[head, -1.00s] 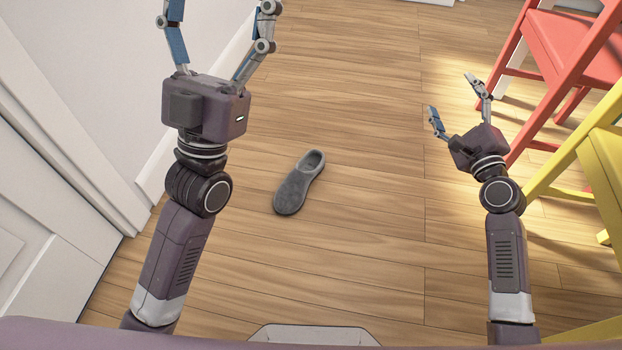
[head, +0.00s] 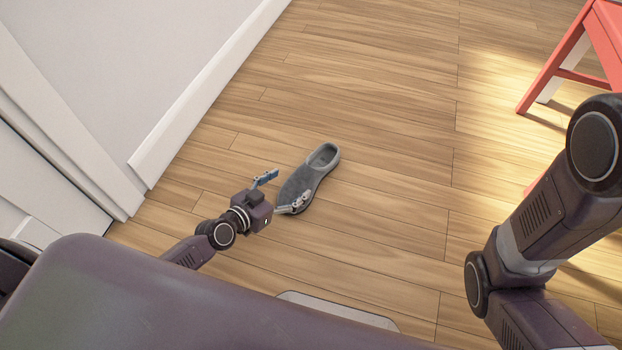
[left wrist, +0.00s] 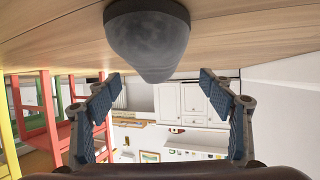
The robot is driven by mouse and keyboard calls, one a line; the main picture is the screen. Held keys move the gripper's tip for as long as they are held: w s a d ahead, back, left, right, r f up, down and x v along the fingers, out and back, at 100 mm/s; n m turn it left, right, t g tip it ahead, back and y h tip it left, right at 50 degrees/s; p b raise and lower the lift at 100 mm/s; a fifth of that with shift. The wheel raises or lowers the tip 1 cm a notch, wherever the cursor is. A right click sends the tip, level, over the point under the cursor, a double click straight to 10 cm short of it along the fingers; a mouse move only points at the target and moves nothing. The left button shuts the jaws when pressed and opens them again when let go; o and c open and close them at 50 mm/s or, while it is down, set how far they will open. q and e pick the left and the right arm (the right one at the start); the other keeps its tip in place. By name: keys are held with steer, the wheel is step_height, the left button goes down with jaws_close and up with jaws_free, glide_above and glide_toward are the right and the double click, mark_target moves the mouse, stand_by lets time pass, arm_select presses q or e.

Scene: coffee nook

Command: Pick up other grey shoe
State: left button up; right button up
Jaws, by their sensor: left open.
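One grey shoe (head: 308,176) lies on the wooden floor in the head view, its toe toward my left gripper and its opening at the far end. My left gripper (head: 280,192) is open and low by the floor at the toe end. One finger shows beside the toe on the left, the other overlaps the toe's lower right side. In the left wrist view the toe of the shoe (left wrist: 150,45) shows ahead, beyond the spread fingertips of the left gripper (left wrist: 165,82). My right arm is at the right, and its gripper is out of the head view.
A white wall with a baseboard (head: 205,105) and a white door (head: 50,180) are on the left. A red chair (head: 560,75) stands at the upper right. The wooden floor (head: 400,130) around the shoe is clear.

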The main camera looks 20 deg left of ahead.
mark_target(300, 179)
arm_select(q)
steer(key=b+x, duration=0.1)
steer(key=x, duration=0.2)
steer(key=b+x, duration=0.1)
steer(key=x, duration=0.2)
steer(key=shift+s+d, duration=0.15)
steer(key=shift+d, duration=0.2)
steer(key=c, duration=1.3)
steer(key=shift+r, duration=0.1)
